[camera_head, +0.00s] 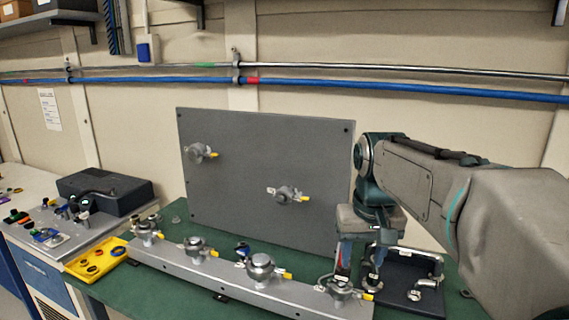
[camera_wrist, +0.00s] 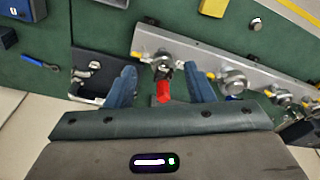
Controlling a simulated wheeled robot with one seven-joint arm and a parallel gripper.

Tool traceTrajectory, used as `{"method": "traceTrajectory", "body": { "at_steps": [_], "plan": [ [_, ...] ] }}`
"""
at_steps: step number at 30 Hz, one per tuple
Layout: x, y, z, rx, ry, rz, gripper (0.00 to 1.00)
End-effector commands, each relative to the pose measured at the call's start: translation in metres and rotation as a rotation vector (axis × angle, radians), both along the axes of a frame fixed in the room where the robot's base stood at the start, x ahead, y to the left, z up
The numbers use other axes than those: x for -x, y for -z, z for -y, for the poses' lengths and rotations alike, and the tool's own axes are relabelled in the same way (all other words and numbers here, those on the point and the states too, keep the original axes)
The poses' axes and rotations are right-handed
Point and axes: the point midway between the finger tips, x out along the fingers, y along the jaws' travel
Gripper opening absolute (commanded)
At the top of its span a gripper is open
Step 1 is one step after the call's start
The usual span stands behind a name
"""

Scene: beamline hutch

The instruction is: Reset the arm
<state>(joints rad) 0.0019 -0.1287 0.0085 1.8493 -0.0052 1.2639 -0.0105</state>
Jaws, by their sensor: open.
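My arm reaches in from the right in the head view. My gripper (camera_head: 358,272) points down over the right end of the grey rail (camera_head: 225,280). Its fingers are apart. In the wrist view my gripper (camera_wrist: 161,80) shows two blue fingers spread wide, with a silver fitting (camera_wrist: 163,62) on the rail beyond and between them. A small red piece (camera_wrist: 163,92) also shows between the fingers; I cannot tell whether it touches either one. The fitting at the rail's right end (camera_head: 340,287) is close below the fingertips in the head view.
Several silver valves with yellow handles, such as this one (camera_head: 262,268), line the rail. An upright grey panel (camera_head: 240,190) stands behind with two more fittings. A dark tray (camera_head: 412,290) lies right of my gripper. A yellow holder (camera_head: 95,264) is at left. Green bench is partly clear.

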Motion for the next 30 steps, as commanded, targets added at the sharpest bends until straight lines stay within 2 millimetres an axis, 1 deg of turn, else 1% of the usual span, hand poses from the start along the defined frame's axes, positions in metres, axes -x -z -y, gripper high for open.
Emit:
{"method": "traceTrajectory", "body": {
  "at_steps": [1, 5, 9, 12, 15, 18, 21, 30],
  "plan": [
    [0.016, 0.007, 0.000, 0.000, 0.001, 0.015, 0.48],
    [0.051, 0.028, 0.000, -0.002, 0.004, 0.055, 0.48],
    [0.089, 0.056, 0.000, -0.003, 0.006, 0.096, 0.48],
    [0.111, 0.075, 0.000, -0.005, 0.009, 0.122, 0.48],
    [0.128, 0.091, 0.001, -0.005, 0.010, 0.140, 0.48],
    [0.139, 0.102, 0.001, -0.006, 0.010, 0.152, 0.48],
    [0.143, 0.106, 0.001, -0.007, 0.010, 0.158, 0.48],
    [0.144, 0.107, 0.001, -0.006, 0.010, 0.158, 0.48]
  ]
}}
